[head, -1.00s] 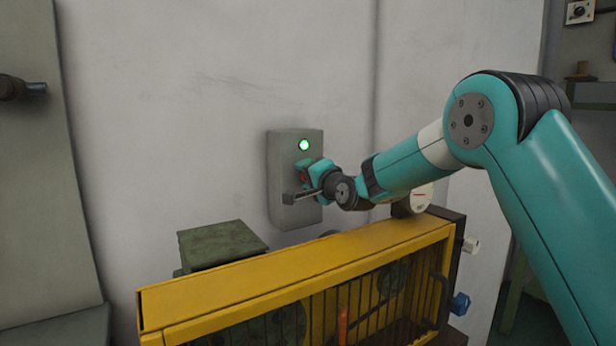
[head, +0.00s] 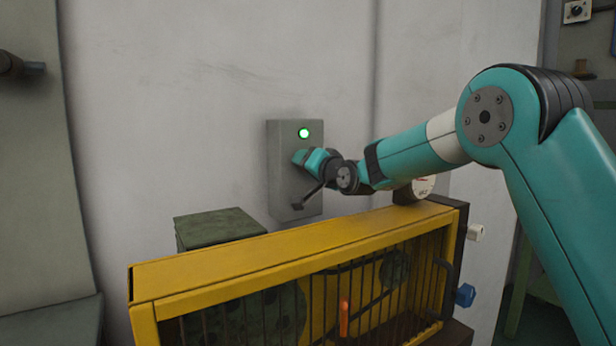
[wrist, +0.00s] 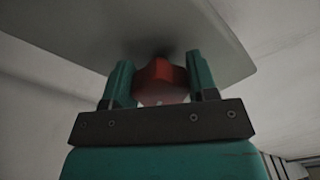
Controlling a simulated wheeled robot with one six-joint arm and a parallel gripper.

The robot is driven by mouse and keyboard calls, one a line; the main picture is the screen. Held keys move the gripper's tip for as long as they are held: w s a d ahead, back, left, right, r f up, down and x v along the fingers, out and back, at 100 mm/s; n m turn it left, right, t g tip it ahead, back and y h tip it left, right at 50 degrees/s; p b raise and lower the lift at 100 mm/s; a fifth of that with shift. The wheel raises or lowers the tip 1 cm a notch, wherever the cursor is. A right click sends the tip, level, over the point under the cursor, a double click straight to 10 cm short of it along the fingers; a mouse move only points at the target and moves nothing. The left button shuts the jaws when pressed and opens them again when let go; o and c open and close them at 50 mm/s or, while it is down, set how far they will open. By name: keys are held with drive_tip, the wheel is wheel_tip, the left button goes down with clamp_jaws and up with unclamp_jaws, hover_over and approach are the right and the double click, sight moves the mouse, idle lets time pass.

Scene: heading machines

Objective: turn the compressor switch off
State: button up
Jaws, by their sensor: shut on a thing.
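The compressor switch is a grey box (head: 283,190) on the wall with a lit green lamp (head: 304,133) near its top. A red switch knob (wrist: 161,82) stands out from the box in the wrist view. My gripper (wrist: 161,84) is shut on the red knob, one teal finger on each side of it. In the head view my gripper (head: 306,160) is at the box, just below the lamp. There the fingers and wrist hide the knob, so I cannot read its position.
A yellow caged machine (head: 290,258) stands below and in front of the box. A dark green block (head: 215,227) is behind it at the left. A round gauge (head: 423,186) and a blue knob (head: 465,295) are at its right. The wall left of the box is bare.

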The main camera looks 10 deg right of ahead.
drive_tip(key=n+b, duration=0.1)
drive_tip(key=n, duration=0.1)
drive_tip(key=n+b, duration=0.3)
drive_tip(key=n, duration=0.1)
drive_tip(key=shift+d+f+b, duration=0.15)
drive_tip(key=shift+f+b, duration=0.1)
drive_tip(key=shift+b, duration=0.15)
drive_tip(key=n+b, duration=0.3)
drive_tip(key=n, duration=0.3)
drive_tip(key=shift+d+r, duration=0.1)
drive_tip(key=shift+r, duration=0.05)
drive_tip(key=o, duration=0.9)
drive_tip(key=shift+o, duration=0.2)
drive_tip(key=shift+r, duration=0.15)
wheel_tip(320, 180, up, 20)
drive_tip(key=p, duration=0.6)
